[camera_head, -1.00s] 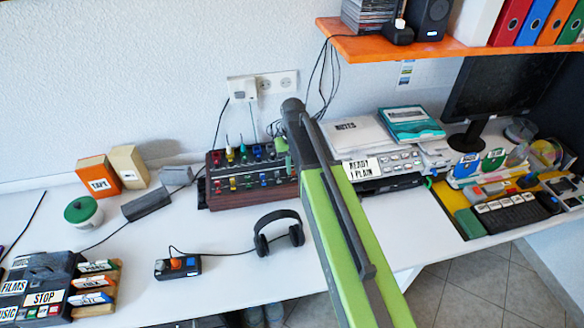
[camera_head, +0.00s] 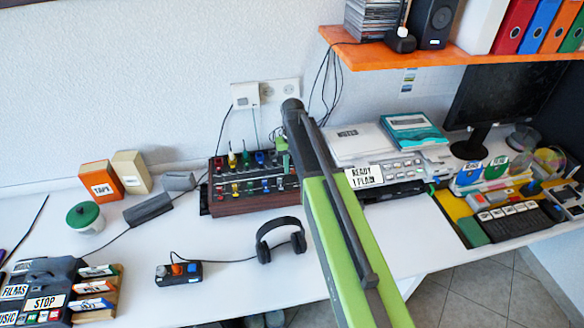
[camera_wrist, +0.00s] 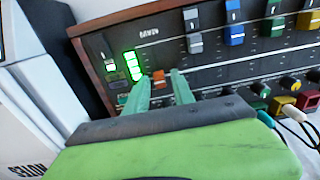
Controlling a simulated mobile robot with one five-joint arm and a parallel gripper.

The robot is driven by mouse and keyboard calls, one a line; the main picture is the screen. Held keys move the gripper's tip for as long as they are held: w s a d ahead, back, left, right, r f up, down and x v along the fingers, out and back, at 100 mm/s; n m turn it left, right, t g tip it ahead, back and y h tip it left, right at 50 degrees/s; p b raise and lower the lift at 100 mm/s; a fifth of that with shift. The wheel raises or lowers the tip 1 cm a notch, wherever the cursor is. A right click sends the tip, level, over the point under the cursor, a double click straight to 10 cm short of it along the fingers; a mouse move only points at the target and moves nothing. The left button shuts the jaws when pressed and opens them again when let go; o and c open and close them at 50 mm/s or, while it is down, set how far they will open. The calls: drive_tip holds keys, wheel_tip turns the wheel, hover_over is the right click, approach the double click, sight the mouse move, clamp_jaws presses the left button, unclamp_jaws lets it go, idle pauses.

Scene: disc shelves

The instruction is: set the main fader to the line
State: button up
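The mixer (camera_head: 226,205) is a dark panel with wooden sides, standing against the wall behind my arm. In the wrist view its panel (camera_wrist: 207,68) fills the top, with lit green level lights (camera_wrist: 131,66). An orange fader cap (camera_wrist: 158,76), below upside-down lettering that seems to read MAIN, sits between the fingertips of my gripper (camera_wrist: 160,80). The green fingers are apart, one on each side of the cap. I cannot tell whether they touch it. In the head view my arm hides most of the gripper.
Grey, blue and green fader caps (camera_wrist: 234,35) sit right of the fingers, with knobs and plugged cables (camera_wrist: 290,112) below. Black headphones (camera_head: 280,240) and a small switch box (camera_head: 178,273) lie in front of the mixer.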

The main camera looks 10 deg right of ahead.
sight(293, 169)
drive_tip(key=shift+o, duration=0.3)
wheel_tip(293, 169, up, 18)
drive_tip(key=p, duration=1.7)
drive_tip(key=shift+f, duration=0.25)
drive_tip(key=s+f+b, duration=0.2)
drive_tip(key=s, duration=1.6)
drive_tip(key=shift+s+a+f, duration=0.2)
drive_tip(key=shift+s+f, duration=0.2)
